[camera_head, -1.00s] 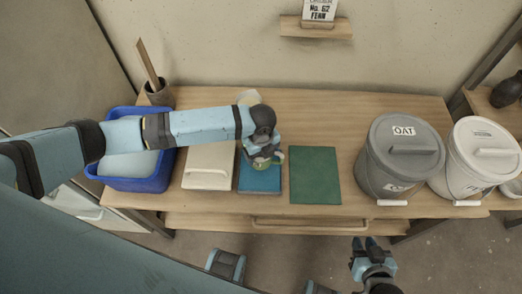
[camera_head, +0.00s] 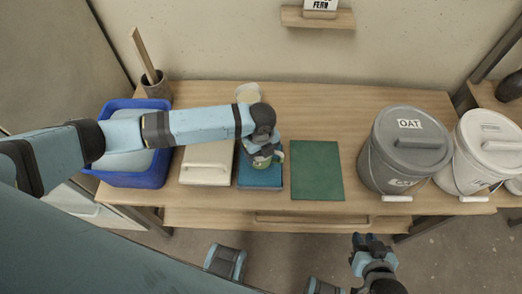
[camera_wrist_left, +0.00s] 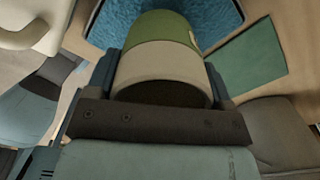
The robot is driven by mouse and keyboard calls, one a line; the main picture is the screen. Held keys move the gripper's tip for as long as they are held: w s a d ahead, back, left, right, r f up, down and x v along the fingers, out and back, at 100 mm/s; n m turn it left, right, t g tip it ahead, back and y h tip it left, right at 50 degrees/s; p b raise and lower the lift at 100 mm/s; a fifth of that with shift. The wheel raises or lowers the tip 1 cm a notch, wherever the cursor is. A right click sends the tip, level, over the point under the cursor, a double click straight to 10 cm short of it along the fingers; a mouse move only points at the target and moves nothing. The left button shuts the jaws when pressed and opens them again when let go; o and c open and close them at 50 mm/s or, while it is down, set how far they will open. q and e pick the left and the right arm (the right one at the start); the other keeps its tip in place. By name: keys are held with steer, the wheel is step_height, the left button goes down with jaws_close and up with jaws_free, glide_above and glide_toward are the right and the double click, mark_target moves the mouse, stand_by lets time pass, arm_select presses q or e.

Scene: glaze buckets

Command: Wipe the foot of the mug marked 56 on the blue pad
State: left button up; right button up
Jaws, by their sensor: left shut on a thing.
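A mug with a green band and a cream band (camera_wrist_left: 160,62) is held in my left gripper (camera_wrist_left: 163,85), which is shut on it. In the head view my left gripper (camera_head: 262,155) hides most of the mug, and only a bit of green shows. The mug is over the blue pad (camera_head: 261,179), which also shows beyond it in the left wrist view (camera_wrist_left: 215,17). I cannot tell whether the foot touches the pad. No number is readable on the mug. My right gripper (camera_head: 368,241) is open and empty in front of the table.
A green mat (camera_head: 317,170) lies right of the pad, and a cream lidded box (camera_head: 206,166) stands left of it. A blue tub (camera_head: 148,178) is at the far left. A grey bucket marked OAT (camera_head: 403,150) and a white bucket (camera_head: 482,155) stand right.

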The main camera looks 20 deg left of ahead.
arm_select(q)
steer(key=shift+f, duration=0.6)
steer(key=shift+w, duration=0.1)
